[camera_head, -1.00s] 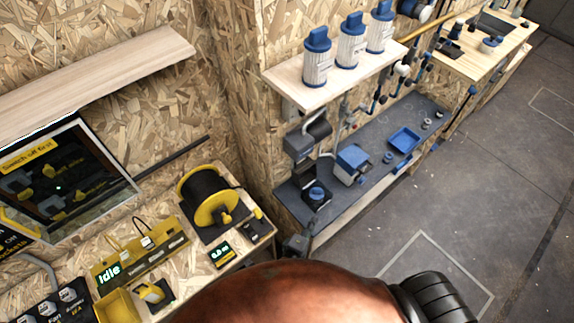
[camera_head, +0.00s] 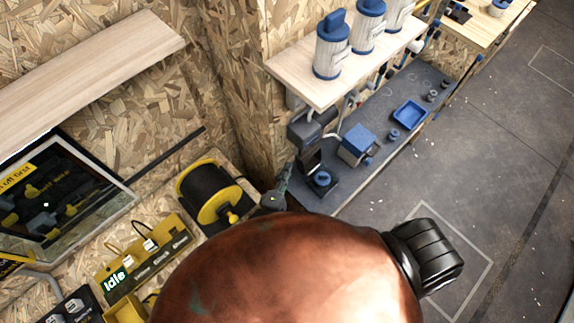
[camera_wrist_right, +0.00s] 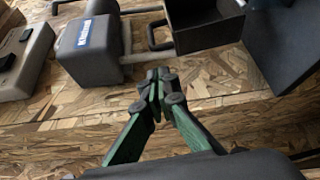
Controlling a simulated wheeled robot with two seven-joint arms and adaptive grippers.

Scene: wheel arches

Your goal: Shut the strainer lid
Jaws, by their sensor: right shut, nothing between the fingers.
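A dark boxy unit (camera_head: 314,190) with a blue round knob stands on the dark bench, with a dark upright panel (camera_head: 310,158) behind it. This looks like the strainer with its lid raised, but I cannot be sure. In the right wrist view, an open-looking dark box (camera_wrist_right: 205,28) and a dark flat panel (camera_wrist_right: 284,45) lie beyond the fingers. My right gripper (camera_head: 287,172) is shut and empty, just left of the unit; its fingertips also show in the right wrist view (camera_wrist_right: 158,78), apart from the box. My left gripper is out of view.
A wooden shelf (camera_head: 300,85) with several white-and-blue cartridges (camera_head: 331,52) overhangs the bench. A grey pump-like body (camera_head: 312,125), a blue-topped box (camera_head: 358,143) and a blue tray (camera_head: 409,113) are close by. A yellow cable reel (camera_head: 212,195) stands at left. The floor at right is clear.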

